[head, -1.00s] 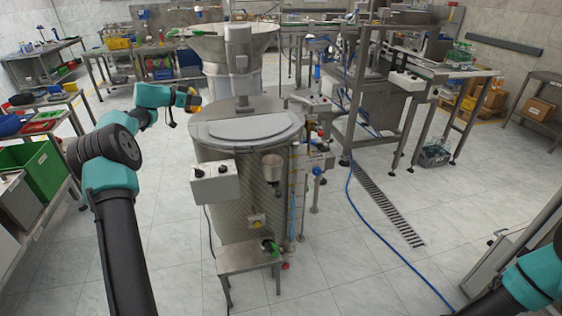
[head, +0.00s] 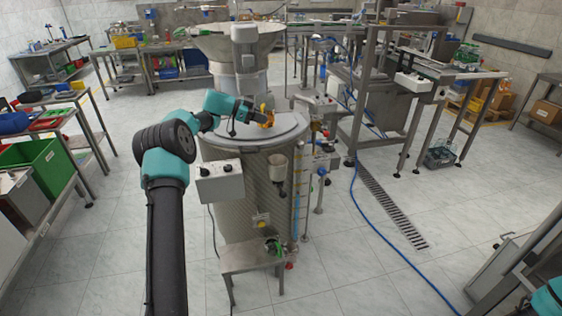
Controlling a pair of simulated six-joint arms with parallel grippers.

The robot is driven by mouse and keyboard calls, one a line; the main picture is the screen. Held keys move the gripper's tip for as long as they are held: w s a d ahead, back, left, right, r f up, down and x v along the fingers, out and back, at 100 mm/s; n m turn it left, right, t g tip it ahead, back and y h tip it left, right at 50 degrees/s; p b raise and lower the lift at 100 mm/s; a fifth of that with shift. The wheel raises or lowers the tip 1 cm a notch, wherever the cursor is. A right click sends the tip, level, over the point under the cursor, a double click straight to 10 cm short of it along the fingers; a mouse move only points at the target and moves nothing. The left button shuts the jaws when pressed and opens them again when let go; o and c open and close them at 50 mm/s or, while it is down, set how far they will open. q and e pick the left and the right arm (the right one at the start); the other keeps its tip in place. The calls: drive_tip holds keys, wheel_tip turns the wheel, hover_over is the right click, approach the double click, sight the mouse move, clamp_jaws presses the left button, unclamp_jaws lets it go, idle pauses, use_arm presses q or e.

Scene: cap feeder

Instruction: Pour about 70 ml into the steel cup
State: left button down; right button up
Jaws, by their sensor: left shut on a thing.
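My left gripper (head: 266,117) is over the right part of the flat lid of the large steel tank (head: 240,190). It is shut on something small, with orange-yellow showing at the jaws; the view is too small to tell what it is. A small steel cup-shaped vessel (head: 278,168) is at the tank's front, below and slightly right of the gripper. I cannot tell if it is the steel cup. A small steel stand (head: 250,258) in front of the tank bears a green-handled fitting (head: 273,246). My right gripper is out of view.
A grey control box (head: 219,181) juts from the tank's front left. Valves and pipes (head: 318,160) crowd its right side. A motor column (head: 245,50) rises behind the lid. A blue hose (head: 375,232) and drain grate (head: 390,205) cross the otherwise open floor at right.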

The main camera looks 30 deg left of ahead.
sight(262, 127)
use_arm(q)
drive_tip(key=shift+s+d, duration=0.1)
drive_tip(key=shift+s, duration=0.05)
idle(0.3)
drive_tip(key=f+m+t+y, duration=0.1)
drive_tip(key=m+y, duration=0.1)
drive_tip(key=f+m+t+y, duration=0.1)
drive_tip(key=f+m, duration=0.1)
drive_tip(key=f+m+t+y, duration=0.2)
drive_tip(key=m, duration=0.1)
drive_tip(key=shift+s+d+f+y, duration=0.15)
drive_tip(key=shift+s+d+y, duration=0.15)
drive_tip(key=shift+s+d, duration=0.1)
idle(0.6)
drive_tip(key=shift+w+a+r+m+t+y+p, duration=0.2)
drive_tip(key=shift+w+a+m+t+y+p, duration=0.1)
drive_tip(key=shift+m+y+p, duration=0.15)
idle(0.6)
drive_tip(key=shift+d, duration=0.15)
idle(0.7)
drive_tip(key=shift+s+d+m+t+p, duration=0.2)
drive_tip(key=shift+m+t+p, duration=0.15)
drive_tip(key=shift+p, duration=0.1)
drive_tip(key=shift+s+d, duration=0.1)
drive_tip(key=shift+s, duration=0.1)
drive_tip(key=shift+s+p, duration=0.1)
drive_tip(key=shift+p, duration=0.2)
